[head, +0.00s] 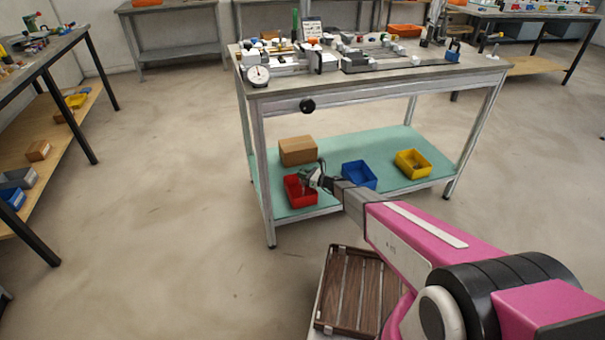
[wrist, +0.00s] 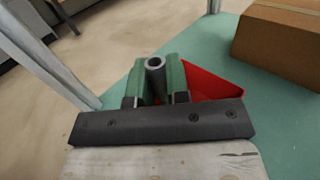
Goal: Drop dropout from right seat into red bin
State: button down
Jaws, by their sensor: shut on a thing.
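The red bin (head: 299,191) stands on the lower green shelf of the workbench, at its front left. My gripper (head: 314,178) is at the bin, reaching in from the right in the head view. In the wrist view my gripper (wrist: 160,88) is shut on a grey cylindrical part with a hollow end, the dropout (wrist: 155,66), held between green finger pads. The red bin (wrist: 213,82) shows behind and to the right of the fingers there. Much of the bin is hidden by the gripper. I cannot tell how high the part is above the bin floor.
A cardboard box (head: 298,150) stands behind the red bin. A blue bin (head: 359,175) and a yellow bin (head: 412,164) stand to the right on the shelf. The bench top (head: 400,78) above carries a dial gauge and jig parts. A bench leg (wrist: 55,55) is close at left in the wrist view.

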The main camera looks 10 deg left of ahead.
jog(key=c, duration=1)
grip_release()
jog(key=v, duration=1)
jog(key=shift+s+d, duration=0.2)
jog(key=shift+d, duration=0.15)
